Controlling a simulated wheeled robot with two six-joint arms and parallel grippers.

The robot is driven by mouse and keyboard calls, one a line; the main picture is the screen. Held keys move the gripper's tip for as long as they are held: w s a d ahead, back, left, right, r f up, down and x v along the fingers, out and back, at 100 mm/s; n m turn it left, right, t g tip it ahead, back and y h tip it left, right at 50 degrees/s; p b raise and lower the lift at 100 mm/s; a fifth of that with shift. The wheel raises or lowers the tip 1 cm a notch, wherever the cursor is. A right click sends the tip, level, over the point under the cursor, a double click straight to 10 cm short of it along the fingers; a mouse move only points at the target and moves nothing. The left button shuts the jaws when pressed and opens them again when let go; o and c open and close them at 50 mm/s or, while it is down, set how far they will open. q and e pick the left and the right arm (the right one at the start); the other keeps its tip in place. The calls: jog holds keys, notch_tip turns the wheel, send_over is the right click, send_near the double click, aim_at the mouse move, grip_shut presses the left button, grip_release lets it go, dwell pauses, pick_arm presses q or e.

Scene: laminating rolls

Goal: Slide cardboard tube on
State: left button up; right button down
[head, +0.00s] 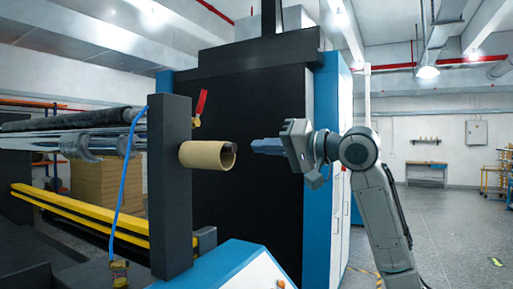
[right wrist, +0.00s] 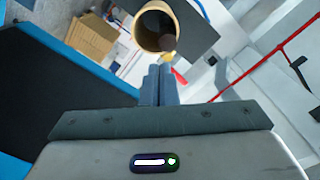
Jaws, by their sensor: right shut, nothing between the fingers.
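The cardboard tube (head: 205,155) is a short tan cylinder sticking out sideways from a dark upright post (head: 170,185), its open end facing right. In the right wrist view the tube (right wrist: 146,28) shows its open mouth, with a dark round shaft end inside it. My right gripper (head: 255,146) is shut and empty, its fingertips pointing left a short gap away from the tube's open end. In the right wrist view the shut fingers (right wrist: 160,72) point at the lower edge of the tube's mouth. My left gripper is not in view.
A red-handled lever (head: 201,103) stands above the tube. A blue hose (head: 127,180) hangs left of the post. A blue and white machine panel (head: 240,267) lies below, and a tall black cabinet (head: 265,205) stands behind. Open floor (head: 455,235) lies to the right.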

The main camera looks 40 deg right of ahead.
jog(key=p+x, duration=0.4)
jog(key=x, duration=0.3)
jog(key=shift+d, duration=0.3)
jog(key=shift+w+f, duration=0.1)
jog(key=shift+p, duration=0.35)
